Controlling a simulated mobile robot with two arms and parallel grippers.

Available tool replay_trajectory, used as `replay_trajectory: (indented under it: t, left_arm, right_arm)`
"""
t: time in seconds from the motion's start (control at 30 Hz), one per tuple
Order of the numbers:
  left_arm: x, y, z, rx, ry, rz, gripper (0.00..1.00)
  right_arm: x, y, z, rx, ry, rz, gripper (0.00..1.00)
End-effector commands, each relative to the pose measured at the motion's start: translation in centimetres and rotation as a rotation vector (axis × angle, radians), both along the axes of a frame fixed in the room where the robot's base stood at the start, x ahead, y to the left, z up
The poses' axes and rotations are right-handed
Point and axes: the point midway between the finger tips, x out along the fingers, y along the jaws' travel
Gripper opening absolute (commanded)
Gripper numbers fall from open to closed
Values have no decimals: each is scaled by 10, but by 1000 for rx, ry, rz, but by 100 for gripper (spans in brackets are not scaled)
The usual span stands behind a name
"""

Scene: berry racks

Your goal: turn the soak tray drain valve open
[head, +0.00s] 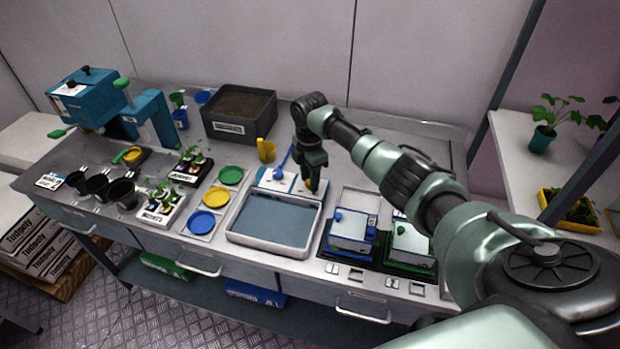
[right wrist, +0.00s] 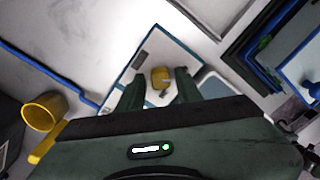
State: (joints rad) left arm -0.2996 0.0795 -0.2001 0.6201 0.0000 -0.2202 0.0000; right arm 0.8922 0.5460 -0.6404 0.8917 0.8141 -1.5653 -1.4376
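The soak tray (head: 268,247) is a white-rimmed tray of blue-grey water at the front middle of the bench. A white panel with blue edging stands behind it and carries a yellow valve knob (right wrist: 160,77). In the head view the knob is mostly hidden by my right gripper (head: 311,184), which points down over the panel. In the right wrist view, the two fingers of my right gripper (right wrist: 158,88) are apart, with the knob between or just beyond their tips. I see no clear contact. My left gripper is not in view.
A blue tap (head: 283,163) stands beside my right gripper. A yellow cup (head: 266,150) and a dark soil bin (head: 240,126) are behind. Blue and green lidded boxes (head: 350,230) stand right of the tray. Coloured dishes (head: 216,197) and seedling pots lie left.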

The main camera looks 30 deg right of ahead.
Motion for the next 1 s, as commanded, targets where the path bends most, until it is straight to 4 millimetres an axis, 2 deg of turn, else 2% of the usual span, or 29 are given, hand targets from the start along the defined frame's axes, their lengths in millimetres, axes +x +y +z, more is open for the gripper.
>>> replay_trajectory:
  t: [0.37, 0.47, 0.8, 1.0]
  left_arm:
    - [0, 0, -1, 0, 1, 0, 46]
    - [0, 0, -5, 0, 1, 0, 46]
    - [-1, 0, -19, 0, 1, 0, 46]
    - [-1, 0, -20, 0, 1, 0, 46]
  right_arm:
    - [0, 0, 2, -1, 1, -1, 44]
    - [1, -1, 12, 0, -1, 0, 44]
    - [1, 0, 66, 0, -2, -1, 44]
    - [0, 0, 78, -1, 1, -1, 44]
